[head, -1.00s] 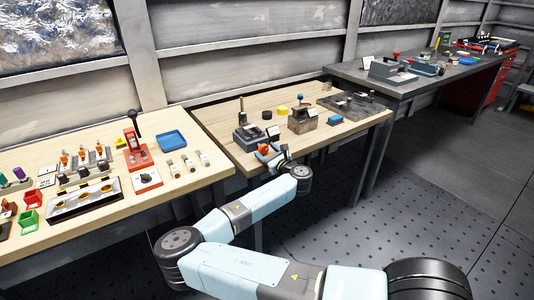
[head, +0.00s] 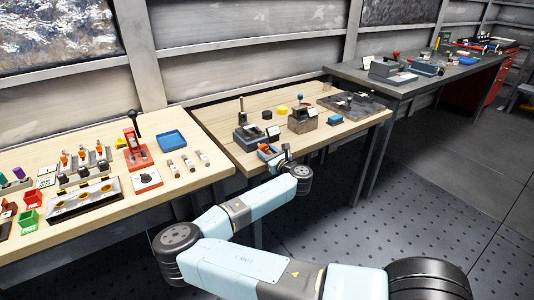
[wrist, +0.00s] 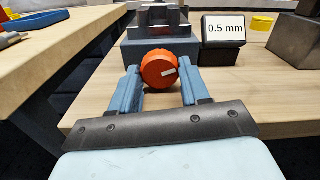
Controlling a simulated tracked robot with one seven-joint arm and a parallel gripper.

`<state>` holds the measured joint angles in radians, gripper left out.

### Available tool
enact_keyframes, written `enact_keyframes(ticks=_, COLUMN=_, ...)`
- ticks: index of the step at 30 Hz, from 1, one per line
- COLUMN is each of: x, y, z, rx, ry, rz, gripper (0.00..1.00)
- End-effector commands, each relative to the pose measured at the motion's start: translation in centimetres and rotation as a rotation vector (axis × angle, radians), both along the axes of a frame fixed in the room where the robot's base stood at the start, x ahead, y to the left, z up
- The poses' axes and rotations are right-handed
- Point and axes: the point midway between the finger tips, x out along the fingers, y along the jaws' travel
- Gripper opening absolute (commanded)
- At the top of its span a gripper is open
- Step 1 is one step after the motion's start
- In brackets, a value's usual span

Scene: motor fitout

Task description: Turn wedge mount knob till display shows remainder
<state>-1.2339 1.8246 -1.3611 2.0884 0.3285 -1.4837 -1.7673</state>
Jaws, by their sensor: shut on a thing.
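The wedge mount (head: 248,137) is a grey block near the front left of the middle wooden bench. In the wrist view its grey body (wrist: 160,50) stands straight ahead, with the orange-red knob (wrist: 158,70) on its near face. The display (wrist: 224,29) right of the mount reads "0.5 mm". My gripper (wrist: 157,78) has its two blue fingers on either side of the knob, shut on it. In the head view my gripper (head: 270,153) is at the mount's front.
A dark block (wrist: 294,42) stands right of the display, with a yellow round piece (wrist: 262,22) behind. The left bench (head: 110,225) holds a red lever stand (head: 137,155) and a blue tray (head: 172,140). Bench surface right of the knob is clear.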

Motion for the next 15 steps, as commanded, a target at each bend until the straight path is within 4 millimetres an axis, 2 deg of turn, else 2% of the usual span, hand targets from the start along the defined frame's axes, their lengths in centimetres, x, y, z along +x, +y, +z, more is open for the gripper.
enact_keyframes(ticks=9, x=0.05, y=-0.04, z=0.01, rx=0.227, ry=0.153, rz=0.000, gripper=0.15)
enact_keyframes(ticks=15, x=0.05, y=-0.04, z=0.00, rx=0.280, ry=0.189, rz=0.000, gripper=0.15)
